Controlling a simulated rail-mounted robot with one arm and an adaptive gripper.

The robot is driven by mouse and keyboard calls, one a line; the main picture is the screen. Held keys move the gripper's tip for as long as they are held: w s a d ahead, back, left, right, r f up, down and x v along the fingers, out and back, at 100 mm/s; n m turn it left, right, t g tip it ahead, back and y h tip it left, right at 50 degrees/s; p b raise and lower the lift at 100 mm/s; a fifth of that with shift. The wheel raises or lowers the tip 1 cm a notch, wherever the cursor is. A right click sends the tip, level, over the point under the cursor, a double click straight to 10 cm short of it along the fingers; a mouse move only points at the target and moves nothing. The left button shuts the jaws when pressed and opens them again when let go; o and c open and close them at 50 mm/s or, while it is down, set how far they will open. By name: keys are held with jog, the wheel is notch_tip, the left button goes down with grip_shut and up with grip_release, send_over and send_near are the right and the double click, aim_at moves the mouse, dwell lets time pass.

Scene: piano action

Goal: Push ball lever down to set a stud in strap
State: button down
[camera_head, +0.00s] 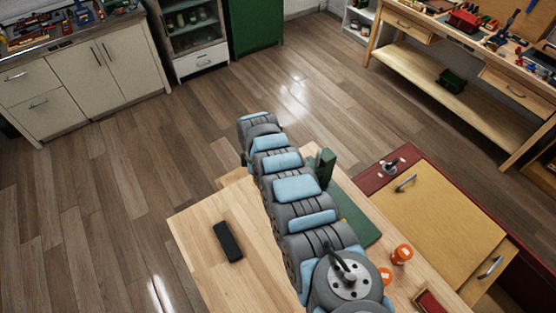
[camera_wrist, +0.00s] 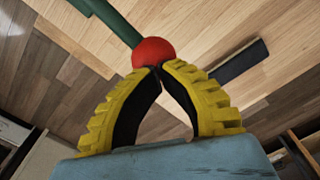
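A red ball (camera_wrist: 152,53) sits on the end of a green lever (camera_wrist: 110,20) in the wrist view. My gripper (camera_wrist: 157,68) has its two yellow-ribbed fingers with their tips together, right at the ball's near side. The tips overlap the ball's lower edge in the picture; I cannot tell whether they touch it. Nothing shows between the fingers. In the head view my arm hides the gripper and ball. A green upright part (camera_head: 326,164) and green base (camera_head: 358,218) show beside my arm. I cannot make out a strap or stud.
A dark bar (camera_head: 228,240) lies on the wooden table (camera_head: 200,225) left of my arm; a dark bar also shows in the wrist view (camera_wrist: 240,62). Two orange containers (camera_head: 402,253) (camera_head: 385,275) and a red tray (camera_head: 430,302) are on the right. A red-edged cabinet (camera_head: 440,215) stands beyond.

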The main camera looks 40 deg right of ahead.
jog(key=shift+a+f+b, duration=0.15)
jog(key=shift+f+b, duration=0.55)
jog(key=shift+f, duration=0.45)
jog(key=shift+f+b, duration=0.5)
jog(key=shift+r, duration=0.1)
notch_tip(320, 180, up, 15)
jog(key=p, duration=1.3)
dwell(0.6)
dwell(0.5)
